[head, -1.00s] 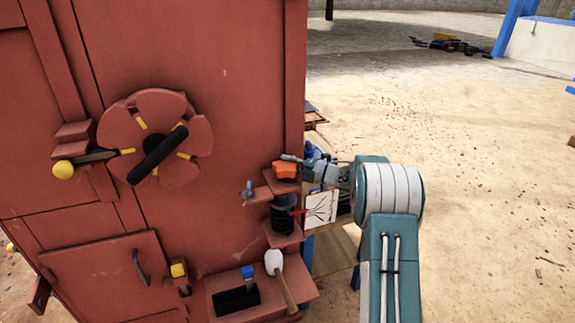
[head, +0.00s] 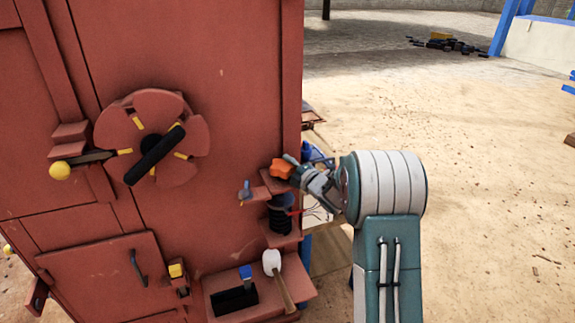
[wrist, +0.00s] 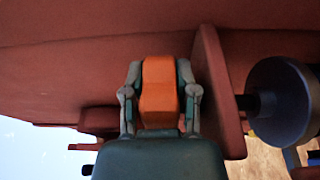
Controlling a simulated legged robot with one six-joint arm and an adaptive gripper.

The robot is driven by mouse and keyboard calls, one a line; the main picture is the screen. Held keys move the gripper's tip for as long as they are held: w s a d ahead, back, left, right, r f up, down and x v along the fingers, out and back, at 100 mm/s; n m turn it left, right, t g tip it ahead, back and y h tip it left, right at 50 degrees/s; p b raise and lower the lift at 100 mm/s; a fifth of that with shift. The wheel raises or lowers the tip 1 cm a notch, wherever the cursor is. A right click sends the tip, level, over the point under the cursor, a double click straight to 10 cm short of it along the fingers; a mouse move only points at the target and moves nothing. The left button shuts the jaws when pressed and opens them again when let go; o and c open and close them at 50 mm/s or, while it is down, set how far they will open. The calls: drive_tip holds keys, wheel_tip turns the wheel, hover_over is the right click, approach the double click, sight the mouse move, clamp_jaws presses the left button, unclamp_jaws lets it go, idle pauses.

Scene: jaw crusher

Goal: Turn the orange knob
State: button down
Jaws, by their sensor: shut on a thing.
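The orange knob (head: 281,168) sits on a small red bracket on the right side of the red machine. In the wrist view the orange knob (wrist: 159,88) fills the space between my two fingers. My gripper (head: 296,170) reaches it from the right. In the wrist view my gripper (wrist: 160,85) has one finger on each side of the knob, shut on it. The knob's far side and its lower part are hidden.
The red machine (head: 240,100) fills the left. A large wheel with a black handle (head: 155,154) is on its front. A dark round part (wrist: 282,100) is close right in the wrist view. Open sandy ground lies right.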

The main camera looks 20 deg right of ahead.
drive_tip(key=shift+f+m+h, duration=0.3)
drive_tip(key=shift+f, duration=0.05)
drive_tip(key=c, duration=0.7)
unclamp_jaws()
drive_tip(key=shift+o, duration=0.2)
drive_tip(key=shift+s+r, duration=0.1)
drive_tip(key=shift+s, duration=0.05)
drive_tip(key=v, duration=1.1)
drive_tip(key=shift+s, duration=0.35)
drive_tip(key=shift+d, duration=0.1)
